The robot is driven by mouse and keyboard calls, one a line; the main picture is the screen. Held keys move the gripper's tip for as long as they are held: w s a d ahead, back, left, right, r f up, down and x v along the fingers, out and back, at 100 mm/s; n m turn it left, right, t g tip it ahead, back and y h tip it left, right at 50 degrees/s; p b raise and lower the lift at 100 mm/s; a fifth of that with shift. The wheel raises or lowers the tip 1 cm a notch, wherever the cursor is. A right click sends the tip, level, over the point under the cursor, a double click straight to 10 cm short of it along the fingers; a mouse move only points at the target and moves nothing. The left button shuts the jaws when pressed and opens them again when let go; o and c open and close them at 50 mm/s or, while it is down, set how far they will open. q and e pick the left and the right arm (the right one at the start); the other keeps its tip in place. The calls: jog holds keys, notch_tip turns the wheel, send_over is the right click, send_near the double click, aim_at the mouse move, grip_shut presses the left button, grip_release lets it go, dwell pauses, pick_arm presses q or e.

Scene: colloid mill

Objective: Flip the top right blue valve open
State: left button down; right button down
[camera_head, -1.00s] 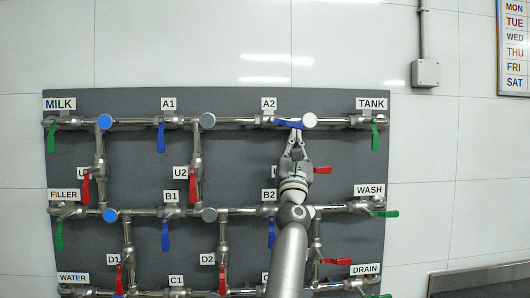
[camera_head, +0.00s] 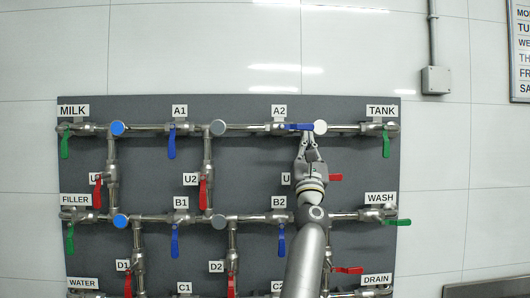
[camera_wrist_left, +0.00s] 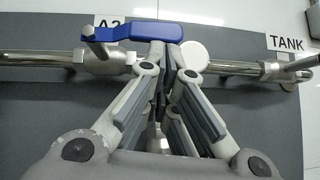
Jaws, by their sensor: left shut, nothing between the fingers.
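The blue A2 valve handle (camera_head: 300,127) is at the top right of the panel, below the A2 label (camera_head: 279,111). It lies level, in line with the pipe, pointing right. In the left wrist view, the blue handle (camera_wrist_left: 150,33) spans the upper middle. My left gripper (camera_head: 306,137) comes up from below, its fingertips just under the handle's right part. The left wrist view shows the gripper (camera_wrist_left: 165,44) shut with nothing held. The tips look to be at or very near the handle; contact is unclear. My right gripper is not in view.
A white round cap (camera_head: 320,127) sits right of the handle. The green TANK valve (camera_head: 386,145) hangs down farther right. A red valve (camera_head: 336,177) lies beside my wrist. The blue A1 handle (camera_head: 171,143) hangs down. Pipes cross the dark panel (camera_head: 255,160).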

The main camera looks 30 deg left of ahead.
pick_arm(q)
jog(key=v, duration=1.2)
dwell(0.4)
